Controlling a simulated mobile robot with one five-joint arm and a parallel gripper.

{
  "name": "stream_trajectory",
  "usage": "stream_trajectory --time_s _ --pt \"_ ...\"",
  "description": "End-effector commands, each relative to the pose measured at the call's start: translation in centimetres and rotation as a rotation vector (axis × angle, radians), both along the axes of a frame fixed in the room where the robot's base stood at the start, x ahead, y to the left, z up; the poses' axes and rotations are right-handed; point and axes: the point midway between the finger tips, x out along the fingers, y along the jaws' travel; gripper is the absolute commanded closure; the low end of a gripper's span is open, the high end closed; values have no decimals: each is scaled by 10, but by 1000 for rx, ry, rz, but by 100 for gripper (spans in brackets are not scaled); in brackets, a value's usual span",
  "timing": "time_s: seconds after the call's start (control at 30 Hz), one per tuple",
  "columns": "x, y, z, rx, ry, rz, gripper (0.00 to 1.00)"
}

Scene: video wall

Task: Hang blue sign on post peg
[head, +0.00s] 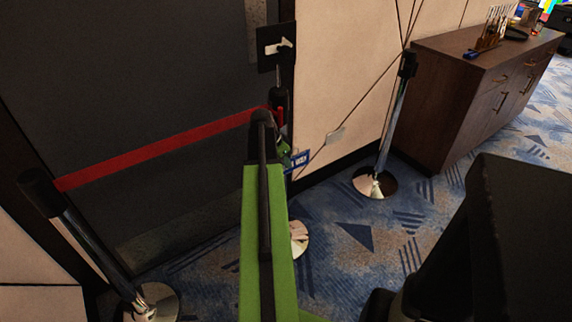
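The blue sign (298,160) with white lettering shows just right of my green arm, in the middle of the head view. It is slightly tilted, and its left part is hidden. My gripper (285,152) is at the far end of the arm, right beside the sign. The arm hides most of it, so I cannot see its fingers or whether they are closed on the sign. Behind it stands the middle post (279,97) with a black top. A thin red upright piece (281,115) shows by that top. I cannot make out the peg clearly.
A red belt (160,149) runs from the left post (88,248) to the middle post, before a dark door (130,80). Another post (393,120) stands by the wall at right, near a wooden cabinet (450,95). Patterned carpet between them is clear.

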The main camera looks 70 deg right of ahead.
Motion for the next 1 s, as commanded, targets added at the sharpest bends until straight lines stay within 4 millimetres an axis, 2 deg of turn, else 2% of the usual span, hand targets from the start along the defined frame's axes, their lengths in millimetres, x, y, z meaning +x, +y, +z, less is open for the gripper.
stream_trajectory --time_s 0.43,1.0 --pt "15 -10 0 0 0 0 100" --pt "17 -11 -2 0 0 0 100"
